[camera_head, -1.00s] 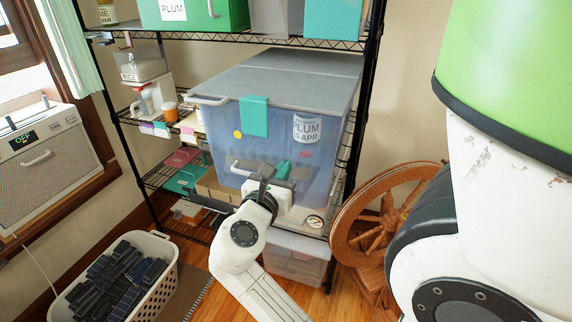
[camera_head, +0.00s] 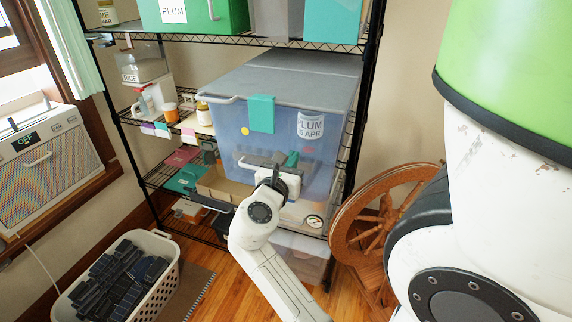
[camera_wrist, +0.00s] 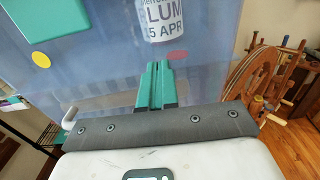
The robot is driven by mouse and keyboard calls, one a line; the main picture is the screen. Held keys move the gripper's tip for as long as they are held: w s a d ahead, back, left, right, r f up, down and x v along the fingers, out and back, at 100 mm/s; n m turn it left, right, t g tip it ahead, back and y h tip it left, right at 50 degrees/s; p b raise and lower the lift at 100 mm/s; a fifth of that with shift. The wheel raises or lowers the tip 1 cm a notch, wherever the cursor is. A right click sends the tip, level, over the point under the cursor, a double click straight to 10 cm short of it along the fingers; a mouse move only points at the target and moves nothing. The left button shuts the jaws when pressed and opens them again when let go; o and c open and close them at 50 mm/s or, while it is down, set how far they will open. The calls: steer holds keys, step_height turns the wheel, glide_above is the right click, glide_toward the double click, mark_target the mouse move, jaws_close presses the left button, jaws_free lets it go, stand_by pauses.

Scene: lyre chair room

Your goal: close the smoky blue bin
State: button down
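The smoky blue bin (camera_head: 229,124) is a large translucent tub on the middle shelf, with a grey top (camera_head: 290,78), a teal latch (camera_head: 262,114) and a plum label (camera_head: 310,125). Its front sticks out past the shelf's front edge. My gripper (camera_head: 291,158) is at the lower part of the bin's front face. In the wrist view the teal fingers (camera_wrist: 155,72) are together and point at the blue wall (camera_wrist: 100,50), below the label. They look to be touching it, but the contact itself is hidden. Nothing shows between the fingers.
The black wire shelf (camera_head: 362,110) holds jars, boxes and other bins. A wooden spinning wheel (camera_head: 385,215) stands close on the right. A white basket (camera_head: 168,262) of dark items is on the floor at left. Some wooden floor (camera_head: 228,290) is clear in front.

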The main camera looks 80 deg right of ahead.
steer(key=p+x, duration=0.3)
steer(key=x, duration=1.8)
steer(key=shift+s+a, duration=0.1)
steer(key=shift+d, duration=0.4)
steer(key=shift+r, duration=0.15)
